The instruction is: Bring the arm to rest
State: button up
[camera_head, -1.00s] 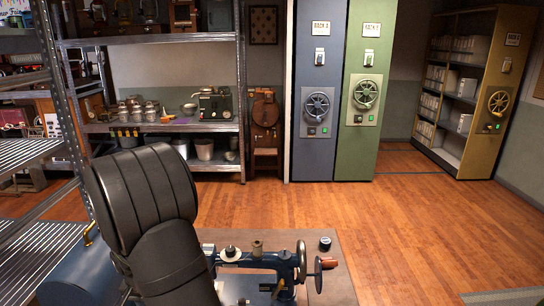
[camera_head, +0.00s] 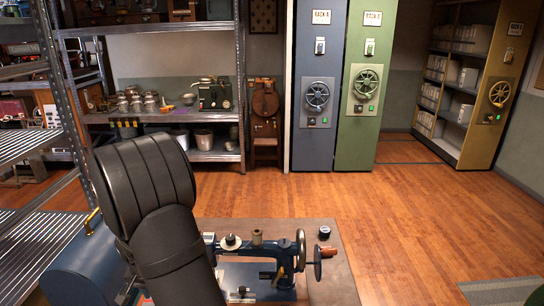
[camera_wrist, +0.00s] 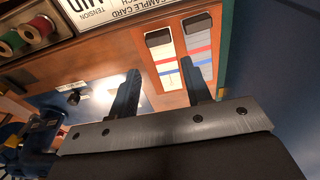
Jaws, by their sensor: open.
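My gripper (camera_wrist: 158,78) shows in the wrist view with its two dark fingers apart and nothing between them. The fingers reach toward a wooden panel (camera_wrist: 236,62) with two coloured strip gauges; whether they touch it I cannot tell. In the head view my black arm rises at the left front, and my gripper is hidden there. A blue sewing machine (camera_head: 262,252) with a handwheel (camera_head: 301,250) stands on a wooden table (camera_head: 338,285) to the right of my arm.
A blue case (camera_head: 75,262) with a brass handle lies left of my arm, beside metal shelving (camera_head: 50,140). Blue (camera_head: 318,140) and green (camera_head: 360,140) rack cabinets stand at the back. Thread spools (camera_wrist: 30,38) sit near a tension card (camera_wrist: 110,12).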

jog(key=s+d+f, duration=0.2)
jog(key=s+d, duration=0.2)
jog(key=d, duration=0.8)
jog(key=shift+d+f, duration=0.2)
jog(key=shift+f, duration=1.15)
jog(key=shift+d+f, duration=0.15)
jog(key=shift+f, duration=1.15)
notch_tip(320, 180, up, 6)
jog(key=w+a+r, duration=0.1)
jog(key=w+a, duration=0.1)
jog(key=a, duration=0.4)
jog(key=w+a+r, duration=0.2)
jog(key=a, duration=0.4)
jog(key=shift+a, duration=0.35)
